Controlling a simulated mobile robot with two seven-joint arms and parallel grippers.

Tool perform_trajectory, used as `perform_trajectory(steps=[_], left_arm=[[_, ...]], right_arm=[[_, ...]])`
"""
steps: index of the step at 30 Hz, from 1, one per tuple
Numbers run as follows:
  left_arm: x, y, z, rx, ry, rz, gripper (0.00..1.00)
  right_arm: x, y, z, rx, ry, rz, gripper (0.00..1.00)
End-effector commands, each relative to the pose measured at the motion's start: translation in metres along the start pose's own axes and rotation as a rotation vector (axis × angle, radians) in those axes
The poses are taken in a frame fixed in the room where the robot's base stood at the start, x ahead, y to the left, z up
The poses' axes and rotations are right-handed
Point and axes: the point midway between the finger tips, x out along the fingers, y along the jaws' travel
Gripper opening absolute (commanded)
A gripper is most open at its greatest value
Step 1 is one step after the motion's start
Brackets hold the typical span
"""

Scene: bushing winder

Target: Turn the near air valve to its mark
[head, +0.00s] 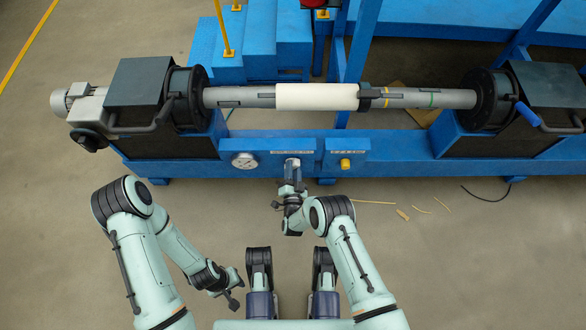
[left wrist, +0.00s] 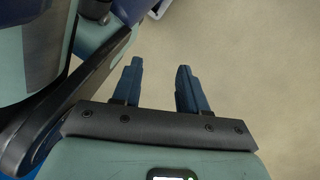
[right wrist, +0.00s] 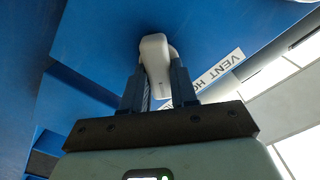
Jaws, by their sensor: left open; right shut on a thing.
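The near air valve has a pale grey lever handle (right wrist: 155,62) on a blue panel, seen close in the right wrist view. In the head view the valve (head: 292,162) sits at the middle of the machine's front rail. My right gripper (head: 291,178) has its fingers on both sides of the handle and is shut on it; the right wrist view shows this gripper (right wrist: 160,90) too. A white label (right wrist: 215,75) beside the handle reads "VENT HO", partly hidden. I cannot make out the mark. My left gripper (head: 234,293) is open and empty, low over the floor; its fingers (left wrist: 158,82) show apart.
A round gauge (head: 244,160) is left of the valve and a yellow knob (head: 345,163) right of it. Above runs a shaft with a white sleeve (head: 317,97). Thin scraps and a black cable (head: 487,193) lie on the floor at right.

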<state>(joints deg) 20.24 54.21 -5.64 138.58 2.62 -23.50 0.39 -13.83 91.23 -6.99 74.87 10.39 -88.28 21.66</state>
Motion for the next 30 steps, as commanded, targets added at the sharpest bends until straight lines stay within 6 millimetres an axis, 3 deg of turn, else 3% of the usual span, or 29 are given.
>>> perform_trajectory(steps=[18, 30], left_arm=[[-0.008, 0.01, -0.012, 0.015, 0.046, 0.019, 0.43], [-0.009, 0.011, -0.013, 0.016, 0.051, 0.022, 0.43]], right_arm=[[0.002, -0.004, -0.001, -0.495, 0.002, -0.002, 0.0], [0.003, -0.004, -0.001, -0.657, 0.004, -0.001, 0.0]])
